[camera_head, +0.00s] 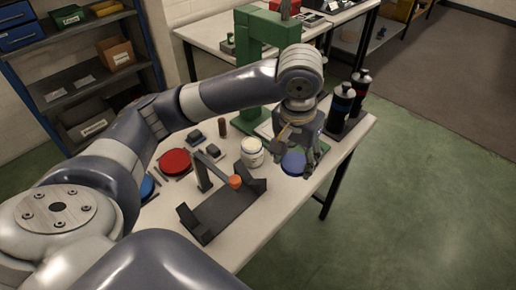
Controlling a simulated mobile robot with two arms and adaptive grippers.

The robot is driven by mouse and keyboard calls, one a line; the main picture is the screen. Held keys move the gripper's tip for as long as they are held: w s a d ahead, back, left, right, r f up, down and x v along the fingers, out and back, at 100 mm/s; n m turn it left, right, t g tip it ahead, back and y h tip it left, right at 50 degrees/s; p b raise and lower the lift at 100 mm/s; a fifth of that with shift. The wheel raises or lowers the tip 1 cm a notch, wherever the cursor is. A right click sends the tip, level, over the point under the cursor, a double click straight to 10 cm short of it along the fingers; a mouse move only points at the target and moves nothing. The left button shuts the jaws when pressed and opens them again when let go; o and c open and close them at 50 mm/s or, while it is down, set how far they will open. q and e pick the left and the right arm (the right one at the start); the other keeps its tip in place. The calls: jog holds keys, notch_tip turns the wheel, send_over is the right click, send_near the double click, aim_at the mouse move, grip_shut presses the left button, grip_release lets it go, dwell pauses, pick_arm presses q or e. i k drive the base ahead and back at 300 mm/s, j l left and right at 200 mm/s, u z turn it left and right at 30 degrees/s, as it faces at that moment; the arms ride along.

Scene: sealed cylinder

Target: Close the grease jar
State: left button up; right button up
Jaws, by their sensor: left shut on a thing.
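The grease jar (252,154) is a small white jar with a label. It stands upright on the white table near its right part. Its top looks pale and uncovered. A round blue lid (293,164) is between the fingers of my left gripper (295,157), just right of the jar. My left gripper points down and is shut on the lid, apart from the jar. Whether the lid clears the table is hard to tell. My right gripper is not in view.
A red disc (174,162) and small dark blocks are to the left. A green press (262,60) and dark bottles (342,103) stand behind. The table's right edge is close to the gripper.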

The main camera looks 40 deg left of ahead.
aim_at(252, 149)
jog(key=u, duration=1.95)
jog(key=k+l, duration=0.1)
jog(key=l, duration=0.75)
jog(key=k+l, duration=0.15)
jog(key=l, duration=0.25)
